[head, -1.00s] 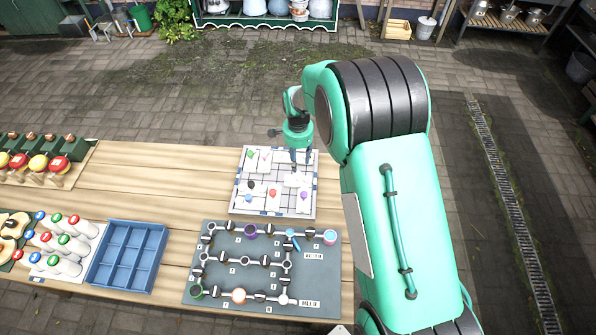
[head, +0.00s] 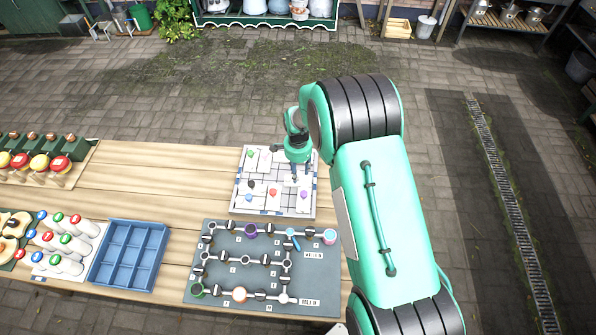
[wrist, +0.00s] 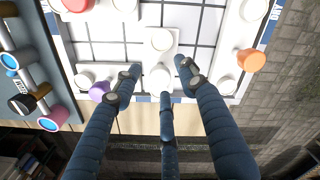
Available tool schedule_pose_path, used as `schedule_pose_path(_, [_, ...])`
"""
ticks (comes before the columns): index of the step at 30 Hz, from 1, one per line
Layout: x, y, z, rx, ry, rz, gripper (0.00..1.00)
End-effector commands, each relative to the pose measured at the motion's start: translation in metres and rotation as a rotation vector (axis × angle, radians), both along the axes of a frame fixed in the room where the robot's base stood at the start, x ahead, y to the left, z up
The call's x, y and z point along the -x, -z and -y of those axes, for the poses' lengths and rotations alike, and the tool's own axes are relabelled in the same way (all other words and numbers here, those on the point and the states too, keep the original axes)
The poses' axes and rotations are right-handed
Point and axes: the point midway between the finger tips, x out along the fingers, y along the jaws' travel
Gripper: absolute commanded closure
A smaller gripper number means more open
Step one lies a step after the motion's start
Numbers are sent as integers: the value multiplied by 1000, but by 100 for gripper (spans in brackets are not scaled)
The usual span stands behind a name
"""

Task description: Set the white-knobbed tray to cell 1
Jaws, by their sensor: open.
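The white grid board (head: 272,213) holds several flat white trays with coloured knobs. In the wrist view a white tray (wrist: 160,55) with white round knobs, one of them at its near end (wrist: 160,77), lies beneath my gripper (wrist: 160,80). My gripper's dark blue fingers are open, spread around that near knob, with no visible grip on it. In the head view my gripper (head: 302,177) is over the right part of the board and partly hides the tray there. Cell numbers are too small to read, so I cannot tell which cell is cell 1.
Near that tray are a purple knob (wrist: 99,91) and an orange knob (wrist: 250,60). In front of the board lies a grey panel (head: 215,270) with rails and rings. A blue divided box (head: 128,254) stands left.

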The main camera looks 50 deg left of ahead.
Motion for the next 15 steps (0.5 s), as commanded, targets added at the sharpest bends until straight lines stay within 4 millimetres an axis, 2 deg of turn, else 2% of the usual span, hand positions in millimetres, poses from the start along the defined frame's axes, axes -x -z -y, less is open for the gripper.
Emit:
schedule_pose_path(1, [0, 0, 0, 0, 0, 0, 60])
schedule_pose_path(7, [0, 0, 0, 0, 0, 0, 100])
schedule_pose_path(15, [1, 0, -1, 0, 0, 0, 100])
